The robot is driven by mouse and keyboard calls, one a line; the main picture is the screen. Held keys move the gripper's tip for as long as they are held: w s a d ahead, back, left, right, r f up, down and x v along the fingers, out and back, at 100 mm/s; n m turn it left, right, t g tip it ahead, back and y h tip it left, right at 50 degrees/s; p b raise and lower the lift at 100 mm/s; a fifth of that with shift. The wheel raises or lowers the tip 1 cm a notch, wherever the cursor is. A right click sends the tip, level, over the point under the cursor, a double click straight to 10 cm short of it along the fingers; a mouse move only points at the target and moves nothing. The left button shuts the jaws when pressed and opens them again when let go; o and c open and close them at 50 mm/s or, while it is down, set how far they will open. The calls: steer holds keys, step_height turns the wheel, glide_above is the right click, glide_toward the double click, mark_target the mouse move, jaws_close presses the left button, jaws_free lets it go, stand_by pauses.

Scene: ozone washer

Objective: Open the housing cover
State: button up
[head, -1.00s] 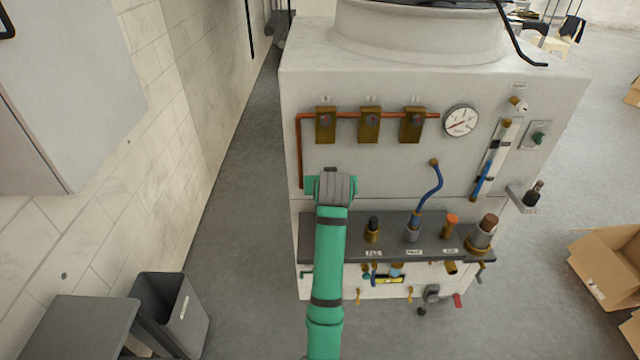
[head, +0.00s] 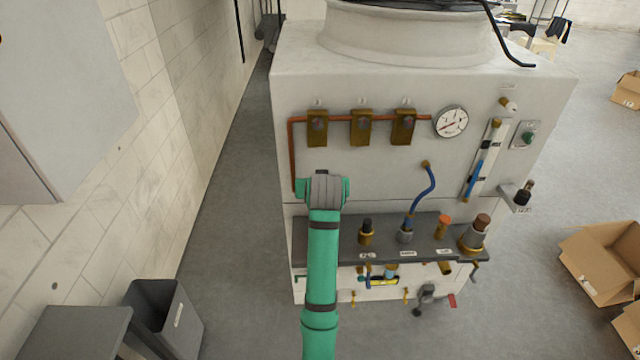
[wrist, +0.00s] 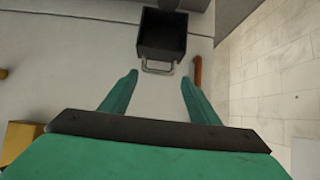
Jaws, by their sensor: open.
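In the wrist view, my gripper (wrist: 160,78) is open, with its two green fingers apart and nothing between them that I can see gripped. A dark box (wrist: 162,35) with a pale metal handle (wrist: 158,69) shows just beyond the fingertips, on the white machine front. It looks like the housing cover, but I cannot be sure. The handle lies roughly centred between the fingertips in the picture; the remaining gap is hard to judge. In the head view my arm hides this box and my gripper. The white machine (head: 380,185) stands in front of me.
A copper pipe (head: 292,160) runs left of my arm and shows close to the right finger in the wrist view (wrist: 197,72). Brass valves (head: 361,128), a gauge (head: 450,121) and a dark shelf (head: 380,232) with fittings are nearby. A bin (head: 165,315) stands at lower left.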

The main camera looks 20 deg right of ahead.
steer(key=v, duration=1)
steer(key=shift+d+f, duration=0.1)
steer(key=shift+d, duration=0.05)
